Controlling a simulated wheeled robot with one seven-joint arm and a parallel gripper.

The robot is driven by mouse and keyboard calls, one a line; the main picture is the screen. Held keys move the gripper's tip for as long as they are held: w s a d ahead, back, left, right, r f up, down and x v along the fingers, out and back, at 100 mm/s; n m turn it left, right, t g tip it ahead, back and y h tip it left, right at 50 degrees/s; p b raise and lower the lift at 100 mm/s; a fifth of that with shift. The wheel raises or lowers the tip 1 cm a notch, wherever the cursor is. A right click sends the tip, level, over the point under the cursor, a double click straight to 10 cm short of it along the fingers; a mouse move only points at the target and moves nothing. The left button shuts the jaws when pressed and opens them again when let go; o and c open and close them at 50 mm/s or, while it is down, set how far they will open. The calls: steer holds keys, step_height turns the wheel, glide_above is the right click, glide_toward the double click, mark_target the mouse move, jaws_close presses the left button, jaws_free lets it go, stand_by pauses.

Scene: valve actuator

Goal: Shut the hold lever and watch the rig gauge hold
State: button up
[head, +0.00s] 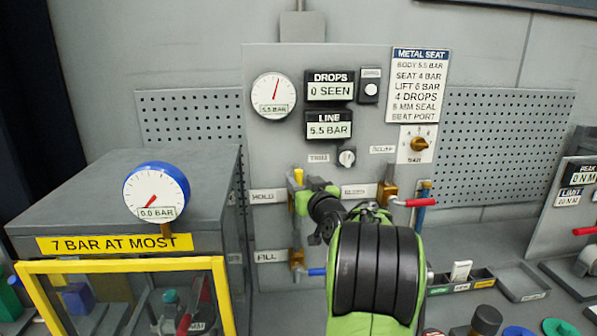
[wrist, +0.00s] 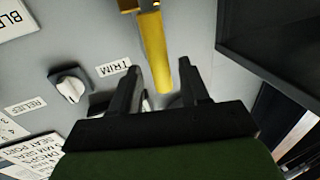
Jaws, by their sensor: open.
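The hold lever is yellow; its tip (head: 298,176) stands upright beside the HOLD label (head: 266,196) in the head view, its lower part hidden by my arm. In the wrist view, the yellow lever (wrist: 153,45) runs down from a brass valve body, its end between the fingers of my gripper (wrist: 160,75). My gripper is open; I cannot tell whether a finger touches the lever. In the head view its fingers are mostly hidden. The round white board gauge (head: 274,97) reads 5.5 BAR. The LINE display (head: 329,129) also reads 5.5 BAR.
A red-handled valve lever (head: 420,203) sticks out to the right of my arm, and a blue handle (head: 317,272) shows near FILL. A blue-rimmed gauge (head: 156,192) reads 0.0 BAR on the grey cabinet at left. The trim knob (head: 346,158) is just above my arm.

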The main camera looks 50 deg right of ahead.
steer(key=x, duration=0.2)
steer(key=shift+w+d, duration=0.1)
steer(key=shift+w, duration=0.15)
steer(key=shift+s, duration=0.1)
jaws_close()
